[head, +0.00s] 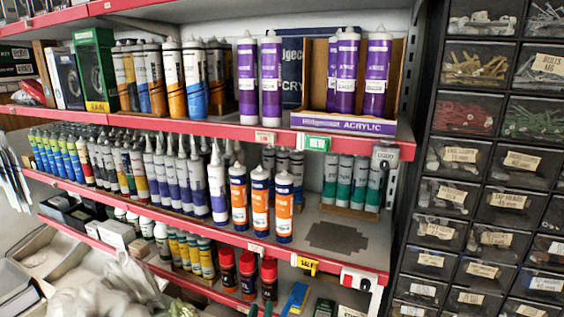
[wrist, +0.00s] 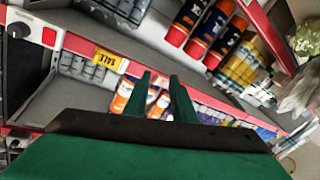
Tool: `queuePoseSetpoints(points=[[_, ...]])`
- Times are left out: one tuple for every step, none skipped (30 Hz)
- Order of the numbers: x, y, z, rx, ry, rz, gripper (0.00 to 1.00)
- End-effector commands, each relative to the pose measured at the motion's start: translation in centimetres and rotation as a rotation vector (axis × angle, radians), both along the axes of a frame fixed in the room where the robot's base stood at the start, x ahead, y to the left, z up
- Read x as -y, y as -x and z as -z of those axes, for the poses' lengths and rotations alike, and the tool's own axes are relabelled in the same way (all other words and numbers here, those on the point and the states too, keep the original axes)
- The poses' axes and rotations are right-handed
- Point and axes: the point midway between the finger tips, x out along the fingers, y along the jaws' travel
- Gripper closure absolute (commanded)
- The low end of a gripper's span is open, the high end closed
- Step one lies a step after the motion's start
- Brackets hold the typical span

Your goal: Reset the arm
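My gripper (wrist: 160,76) shows in the wrist view as two green fingers rising from a dark bar and a green body. The fingers stand apart with a clear gap and nothing between them. Through the gap I see orange-and-white tubes (wrist: 158,104) farther off on a shelf, not touched. The wrist view is turned, with the yellow sale tag (wrist: 111,59) upside down. In the head view my arm is not clearly visible; small green tips at the bottom edge may be my fingers, but I cannot tell.
Red-edged shelves (head: 345,262) hold several rows of sealant tubes, including purple acrylic ones (head: 271,78) and orange-and-white ones (head: 260,200). A drawer cabinet (head: 470,190) is at the right. The middle shelf has a bare patch (head: 340,237).

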Motion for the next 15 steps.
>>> queuePoseSetpoints(points=[[0.4, 1.2, 2.0, -0.018, 0.001, -0.011, 0.77], [0.6, 1.8, 2.8, -0.023, 0.001, -0.018, 0.77], [0.7, 2.7, 4.0, -0.030, -0.002, -0.029, 0.77], [0.8, 3.4, 4.8, -0.037, -0.005, -0.037, 0.77], [1.0, 4.1, 5.6, -0.042, -0.008, -0.044, 0.77], [1.1, 5.1, 6.7, -0.049, -0.012, -0.053, 0.77], [1.3, 5.9, 7.5, -0.055, -0.016, -0.060, 0.77], [1.4, 6.6, 8.2, -0.061, -0.020, -0.066, 0.77], [1.5, 7.7, 9.1, -0.068, -0.027, -0.075, 0.77], [1.6, 8.5, 9.8, -0.073, -0.032, -0.081, 0.77], [1.8, 9.3, 10.5, -0.079, -0.038, -0.086, 0.77], [1.9, 10.5, 11.3, -0.087, -0.047, -0.093, 0.77], [2.1, 11.3, 11.9, -0.092, -0.054, -0.098, 0.77], [2.2, 12.2, 12.5, -0.097, -0.061, -0.102, 0.77], [2.3, 13.4, 13.2, -0.105, -0.072, -0.108, 0.77]])
